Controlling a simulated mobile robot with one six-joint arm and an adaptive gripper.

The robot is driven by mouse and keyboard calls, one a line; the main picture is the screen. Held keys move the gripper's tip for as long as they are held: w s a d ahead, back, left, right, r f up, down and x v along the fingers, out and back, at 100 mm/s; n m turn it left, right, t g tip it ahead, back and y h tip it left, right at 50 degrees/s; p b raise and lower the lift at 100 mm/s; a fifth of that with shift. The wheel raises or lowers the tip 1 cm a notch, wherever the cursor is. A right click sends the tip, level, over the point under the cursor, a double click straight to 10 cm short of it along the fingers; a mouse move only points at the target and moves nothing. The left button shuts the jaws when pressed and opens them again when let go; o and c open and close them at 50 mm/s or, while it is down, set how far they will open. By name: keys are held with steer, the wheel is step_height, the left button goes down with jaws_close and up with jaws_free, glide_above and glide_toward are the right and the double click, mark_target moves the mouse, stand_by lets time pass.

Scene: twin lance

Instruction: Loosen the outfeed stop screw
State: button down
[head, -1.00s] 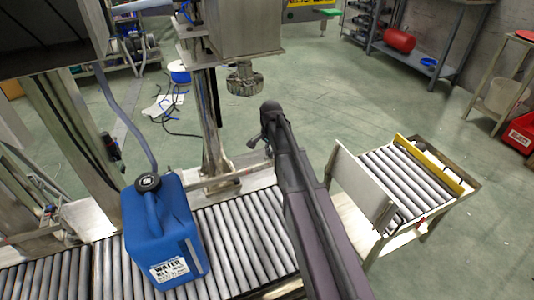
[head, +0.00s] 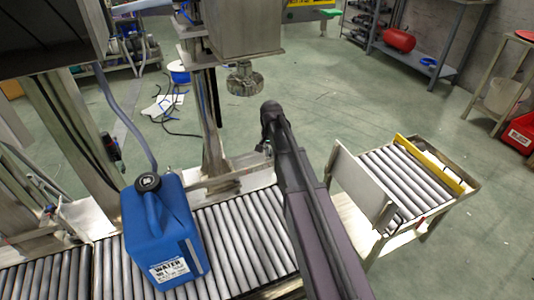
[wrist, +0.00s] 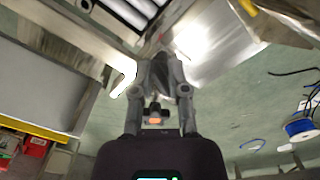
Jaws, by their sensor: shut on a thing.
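My gripper (wrist: 163,62) reaches forward in the wrist view, its two fingers close together at the tips. They are shut on a small dark piece that I take for the outfeed stop screw; the fingers hide most of it. It sits by bare metal at the conveyor's edge. In the head view my gripper (head: 264,147) is mostly hidden behind my arm, above the far edge of the roller conveyor (head: 240,225). The screw cannot be made out there.
A blue water canister (head: 155,235) stands on the rollers at left. A roller cart (head: 400,180) with an upright metal plate (head: 362,185) stands at right, with a floor gap between. A round metal nozzle head (head: 245,82) hangs beyond my arm.

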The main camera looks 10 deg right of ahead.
steer(key=shift+s+d+n, duration=0.1)
steer(key=shift+d+n, duration=0.1)
steer(key=shift+n, duration=0.1)
steer(key=n, duration=0.3)
steer(key=shift+a+n, duration=0.1)
steer(key=shift+n, duration=2)
steer(key=c, duration=0.8)
jaws_free()
